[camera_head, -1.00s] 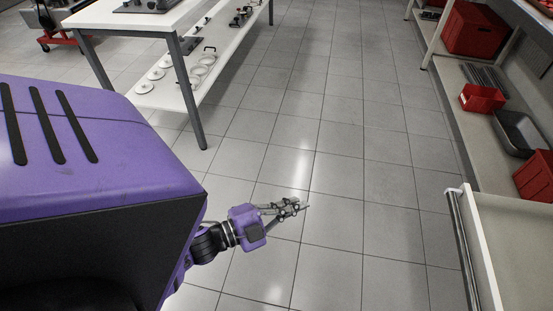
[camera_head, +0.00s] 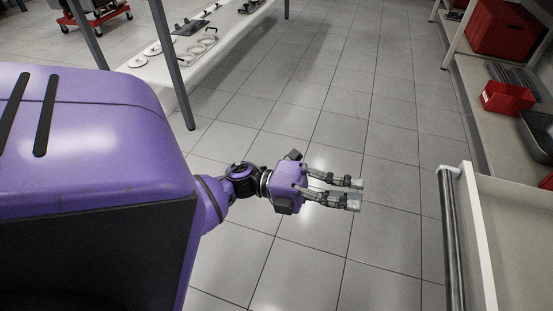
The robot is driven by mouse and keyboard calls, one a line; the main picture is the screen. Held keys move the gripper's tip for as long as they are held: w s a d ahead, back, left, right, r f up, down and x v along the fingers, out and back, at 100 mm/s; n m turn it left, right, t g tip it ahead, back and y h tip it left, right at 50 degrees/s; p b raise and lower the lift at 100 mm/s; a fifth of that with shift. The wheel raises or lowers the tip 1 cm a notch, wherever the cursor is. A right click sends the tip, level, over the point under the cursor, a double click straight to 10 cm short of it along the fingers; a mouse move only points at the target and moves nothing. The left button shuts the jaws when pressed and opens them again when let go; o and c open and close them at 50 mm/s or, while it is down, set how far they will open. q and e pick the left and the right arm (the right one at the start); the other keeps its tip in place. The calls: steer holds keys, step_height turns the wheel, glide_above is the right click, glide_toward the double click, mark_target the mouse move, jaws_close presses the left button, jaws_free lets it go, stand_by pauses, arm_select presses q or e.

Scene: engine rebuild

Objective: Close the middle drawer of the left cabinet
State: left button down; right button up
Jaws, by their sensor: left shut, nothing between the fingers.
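An open drawer with a pale front panel (camera_head: 478,235) and a grey bar handle (camera_head: 450,240) stands out at the lower right of the head view. Its bare inside (camera_head: 525,240) shows, but the cabinet body is out of the picture, so I cannot tell which drawer of the cabinet it is. My left gripper (camera_head: 360,193) is over the floor to the left of the handle, apart from it. It points right, towards the handle, and is shut and empty. My right gripper is not in view.
A white workbench with a lower shelf (camera_head: 190,58) and dark legs stands at the upper left. A shelf on the right holds a large red crate (camera_head: 502,28), a small red bin (camera_head: 507,97) and a dark tray. The tiled floor (camera_head: 330,110) between them is clear.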

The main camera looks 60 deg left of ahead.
mark_target(443, 209)
arm_select(q)
steer(key=b+x, duration=0.2)
steer(key=x, duration=1.1)
steer(key=shift+w+d+r, duration=0.15)
steer(key=shift+w+d, duration=0.15)
steer(key=shift+d, duration=0.05)
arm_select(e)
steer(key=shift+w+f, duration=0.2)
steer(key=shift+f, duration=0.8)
